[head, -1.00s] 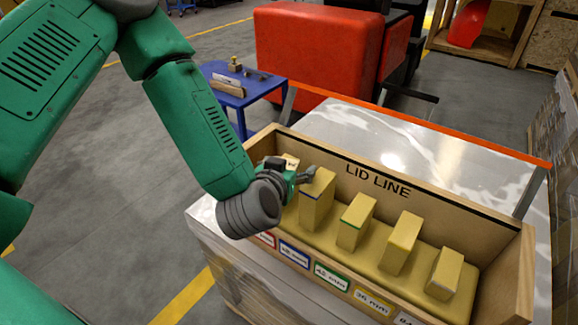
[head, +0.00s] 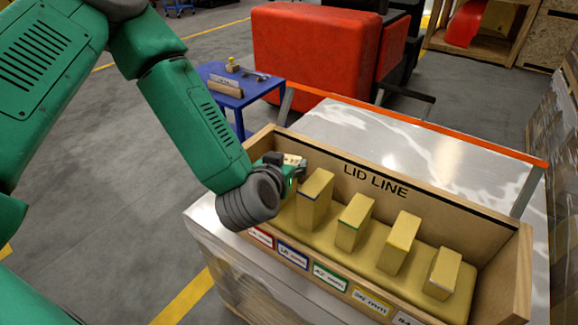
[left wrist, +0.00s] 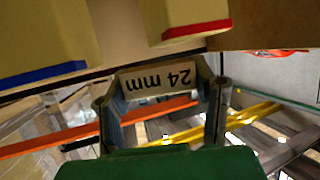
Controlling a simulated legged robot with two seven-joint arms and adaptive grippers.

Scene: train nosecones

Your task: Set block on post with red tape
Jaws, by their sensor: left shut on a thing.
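My left gripper (head: 291,170) is shut on a small block at the left end of the wooden box. The block (head: 292,159) shows a pale marked face between the fingers. In the left wrist view the block (left wrist: 160,82) carries an upside-down "24 mm" label between the two fingers (left wrist: 160,98). The post with red tape (left wrist: 185,18) stands close to the block in that view. I cannot tell whether they touch. In the head view my gripper mostly hides this post. The post with blue tape (head: 315,200) stands just right of the gripper. My right gripper is not in view.
The wooden box (head: 440,206) marked "LID LINE" also holds a green-taped post (head: 353,224) and other yellow posts (head: 401,243). Colored labels line its front. A blue table (head: 235,92) with small items and a red bulky object (head: 318,55) stand behind.

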